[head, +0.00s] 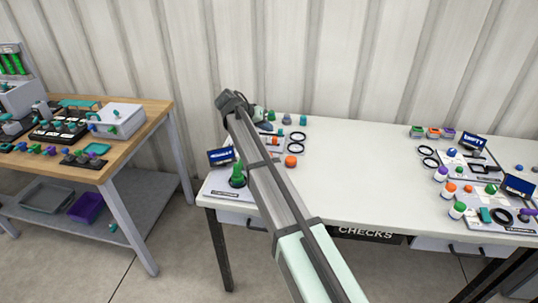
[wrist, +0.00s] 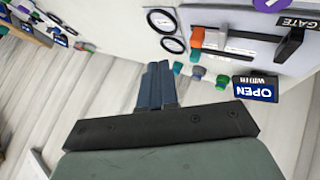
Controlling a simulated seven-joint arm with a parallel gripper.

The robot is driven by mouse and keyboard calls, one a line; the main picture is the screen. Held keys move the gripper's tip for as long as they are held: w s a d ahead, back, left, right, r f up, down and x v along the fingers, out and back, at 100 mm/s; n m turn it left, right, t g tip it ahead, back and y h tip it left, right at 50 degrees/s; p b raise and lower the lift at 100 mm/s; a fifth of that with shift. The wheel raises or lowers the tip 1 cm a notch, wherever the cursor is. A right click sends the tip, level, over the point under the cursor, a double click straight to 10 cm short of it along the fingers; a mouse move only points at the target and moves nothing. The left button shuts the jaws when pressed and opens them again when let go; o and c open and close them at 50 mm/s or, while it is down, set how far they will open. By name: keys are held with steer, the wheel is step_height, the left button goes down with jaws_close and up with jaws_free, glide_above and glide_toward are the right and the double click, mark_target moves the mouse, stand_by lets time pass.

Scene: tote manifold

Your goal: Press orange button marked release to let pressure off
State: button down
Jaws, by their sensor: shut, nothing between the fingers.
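My gripper shows in the wrist view with its dark blue fingers (wrist: 158,70) together and nothing between them. In the head view the end of my arm hangs over the back left of the white table, and the fingers are not clear there. A round orange button (head: 290,161) sits on the left panel, just right of my arm. Its label is too small to read, so I cannot tell whether it says release. Another orange piece (head: 281,132) lies farther back. In the wrist view an orange piece (wrist: 197,38) is ahead and right of the fingertips, apart from them.
An OPEN sign (wrist: 256,88) and a GATE handle (wrist: 292,45) are at the right of the wrist view. Black rings (head: 298,136) lie near my arm. The white table (head: 360,185) is clear in its middle. More panels (head: 490,190) stand right; a wooden bench (head: 140,140) stands left.

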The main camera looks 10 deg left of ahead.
steer(key=shift+f, duration=0.15)
steer(key=shift+f, duration=4.3)
steer(key=shift+f, duration=0.85)
steer(key=shift+r, duration=0.9)
steer(key=shift+r, duration=0.15)
steer(key=shift+r, duration=2.35)
steer(key=shift+a, duration=0.1)
